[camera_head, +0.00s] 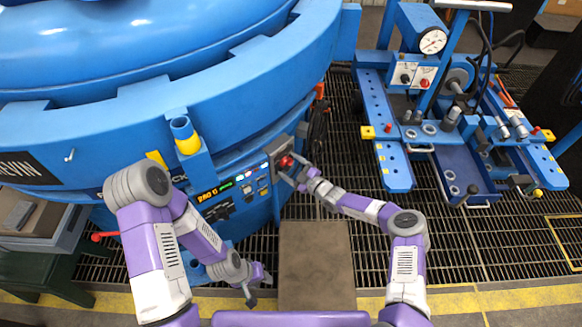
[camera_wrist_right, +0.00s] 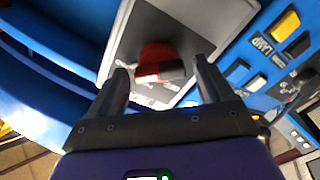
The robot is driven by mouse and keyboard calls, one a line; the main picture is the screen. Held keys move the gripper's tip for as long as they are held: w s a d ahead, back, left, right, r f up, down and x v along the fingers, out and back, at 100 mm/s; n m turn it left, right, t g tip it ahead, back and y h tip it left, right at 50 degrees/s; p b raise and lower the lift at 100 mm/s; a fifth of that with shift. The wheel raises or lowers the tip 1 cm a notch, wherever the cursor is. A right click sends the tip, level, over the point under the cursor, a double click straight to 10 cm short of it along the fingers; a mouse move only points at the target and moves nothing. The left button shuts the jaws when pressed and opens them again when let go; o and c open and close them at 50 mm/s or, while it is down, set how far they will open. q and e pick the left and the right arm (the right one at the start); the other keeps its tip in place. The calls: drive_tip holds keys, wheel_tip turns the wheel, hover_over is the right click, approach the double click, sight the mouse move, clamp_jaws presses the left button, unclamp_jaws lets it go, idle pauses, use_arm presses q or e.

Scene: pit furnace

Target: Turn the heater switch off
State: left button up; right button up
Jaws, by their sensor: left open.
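The heater switch (camera_head: 286,162) appears as a red knob on a grey plate on the blue furnace's control panel. In the right wrist view the red knob (camera_wrist_right: 160,62) sits on its grey plate (camera_wrist_right: 185,28), with lettering too blurred to read. My right gripper (camera_head: 294,172) is at the switch. In the right wrist view the fingers of my right gripper (camera_wrist_right: 163,82) are apart, one on each side of the knob, with gaps showing beside it. My left gripper (camera_head: 259,289) is open and empty, low over the floor grating, away from the panel.
A blue bench with a gauge (camera_head: 432,41) stands at right. A brown floor plate (camera_head: 316,262) lies before the furnace. A red-handled valve (camera_head: 104,236) is at left.

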drive_tip(key=c, duration=1)
drive_tip(key=shift+n, duration=0.3)
drive_tip(key=n, duration=0.8)
drive_tip(key=shift+f+n, duration=0.15)
drive_tip(key=shift+n, duration=0.25)
drive_tip(key=n+p, duration=0.1)
drive_tip(key=n, duration=0.4)
drive_tip(key=shift+f, duration=0.1)
drive_tip(key=n, duration=0.5)
drive_tip(key=shift+f+p, duration=0.1)
drive_tip(key=shift+p, duration=0.2)
drive_tip(key=shift+n, duration=0.4)
